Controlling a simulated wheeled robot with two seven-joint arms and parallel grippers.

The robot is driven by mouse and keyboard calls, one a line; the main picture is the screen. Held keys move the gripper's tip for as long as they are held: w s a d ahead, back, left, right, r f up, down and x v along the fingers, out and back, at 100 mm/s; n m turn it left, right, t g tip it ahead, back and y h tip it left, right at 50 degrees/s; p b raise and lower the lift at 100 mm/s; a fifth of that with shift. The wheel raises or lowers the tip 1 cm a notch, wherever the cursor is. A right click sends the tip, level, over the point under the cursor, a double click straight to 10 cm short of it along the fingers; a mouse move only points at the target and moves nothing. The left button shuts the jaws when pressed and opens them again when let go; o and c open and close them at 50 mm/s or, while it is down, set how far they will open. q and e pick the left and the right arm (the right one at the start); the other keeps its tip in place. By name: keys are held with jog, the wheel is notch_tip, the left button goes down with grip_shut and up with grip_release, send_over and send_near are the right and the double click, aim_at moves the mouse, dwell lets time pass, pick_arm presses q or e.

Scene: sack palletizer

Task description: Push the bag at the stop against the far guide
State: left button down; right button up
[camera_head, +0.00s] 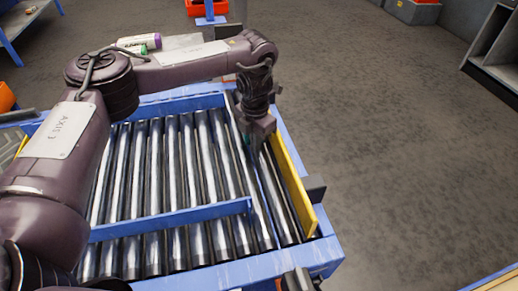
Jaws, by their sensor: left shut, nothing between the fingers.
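My left gripper (258,142) points down over the rollers, close to the inner side of the yellow stop plate (291,183). Its fingers look shut and empty. The blue far guide (160,107) runs along the back of the roller bed (150,170), partly hidden by my left arm. A blue near guide (170,221) crosses the front part of the rollers. I see no bag on the visible rollers or at the stop. The left part of the bed is hidden behind my arm.
The blue conveyor frame (270,265) edges the bed, and a dark bracket (314,188) juts out beside the stop plate. A purple-and-green cylinder (139,42) lies beyond my arm. Orange bins and a shelf stand at the back. The grey floor (410,170) at right is clear.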

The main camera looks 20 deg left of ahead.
pick_arm(q)
jog(key=shift+w+a+f+b, duration=0.3)
jog(key=shift+w+a+f, duration=0.2)
jog(key=shift+a, duration=0.05)
jog(key=shift+w+a, duration=0.55)
jog(key=shift+w, duration=0.1)
jog(key=shift+s+d+p, duration=0.4)
jog(key=shift+d, duration=0.25)
jog(key=shift+s+d+p, duration=0.35)
jog(key=shift+d, duration=0.25)
jog(key=shift+r, duration=0.1)
notch_tip(320, 180, up, 5)
jog(key=p, duration=0.5)
jog(key=shift+r, duration=0.2)
notch_tip(320, 180, up, 4)
jog(key=p, duration=0.4)
pick_arm(e)
notch_tip(320, 180, up, 9)
jog(key=shift+f, duration=0.15)
pick_arm(q)
jog(key=shift+f, duration=0.1)
pick_arm(e)
jog(key=shift+d, duration=0.1)
